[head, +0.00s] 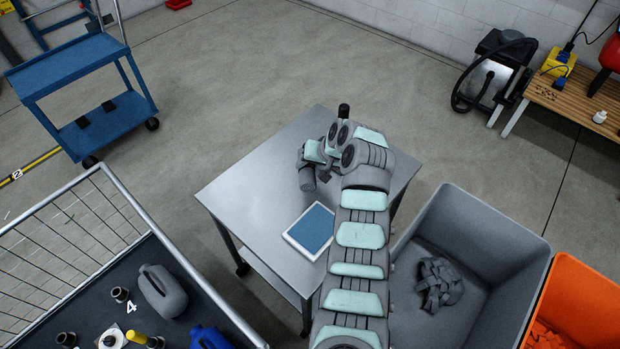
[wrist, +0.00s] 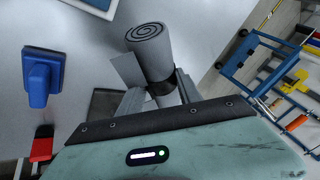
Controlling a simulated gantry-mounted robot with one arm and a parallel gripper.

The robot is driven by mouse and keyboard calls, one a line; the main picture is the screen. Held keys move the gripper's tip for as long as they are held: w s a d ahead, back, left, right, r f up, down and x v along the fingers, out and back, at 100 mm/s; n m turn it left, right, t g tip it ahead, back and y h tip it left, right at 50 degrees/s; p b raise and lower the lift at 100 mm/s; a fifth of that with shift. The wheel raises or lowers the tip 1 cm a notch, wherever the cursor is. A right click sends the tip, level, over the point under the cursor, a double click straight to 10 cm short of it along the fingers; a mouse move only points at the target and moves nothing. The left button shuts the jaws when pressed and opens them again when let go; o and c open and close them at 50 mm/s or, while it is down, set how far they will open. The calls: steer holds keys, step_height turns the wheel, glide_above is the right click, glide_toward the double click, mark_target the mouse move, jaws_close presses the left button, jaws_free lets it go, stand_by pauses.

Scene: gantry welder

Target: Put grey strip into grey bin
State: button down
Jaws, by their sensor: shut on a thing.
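In the wrist view, my gripper (wrist: 160,95) is shut on a rolled grey strip (wrist: 152,48). The roll has a spiral end, a loose flap on its left and a dark band near the fingers. The grey bin (head: 483,222) stands to the right of the table, open at the top, with a heap of crumpled grey strips (head: 440,284) inside.
The metal table (head: 248,190) bears a blue-topped white tray (head: 310,231). The wrist view shows a blue block (wrist: 40,75) and a red piece (wrist: 42,143). An orange bin (head: 575,295) adjoins the grey bin. A blue cart (head: 82,90) stands at the back left.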

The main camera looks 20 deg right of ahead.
steer(key=shift+w+f+b, duration=0.1)
steer(key=shift+f+b, duration=0.45)
steer(key=shift+f, duration=2.05)
steer(key=shift+f, duration=0.1)
steer(key=c, duration=0.8)
jaws_free()
steer(key=shift+s+d+r, duration=0.15)
steer(key=shift+s+r, duration=0.05)
steer(key=shift+r, duration=0.35)
steer(key=p+v, duration=0.2)
steer(key=v, duration=0.7)
steer(key=shift+s+d+r+p, duration=0.15)
steer(key=shift+s+r+p, duration=0.05)
steer(key=shift+r+p, duration=0.2)
steer(key=shift+o, duration=0.4)
steer(key=shift+s+r, duration=0.35)
steer(key=shift+r, duration=0.1)
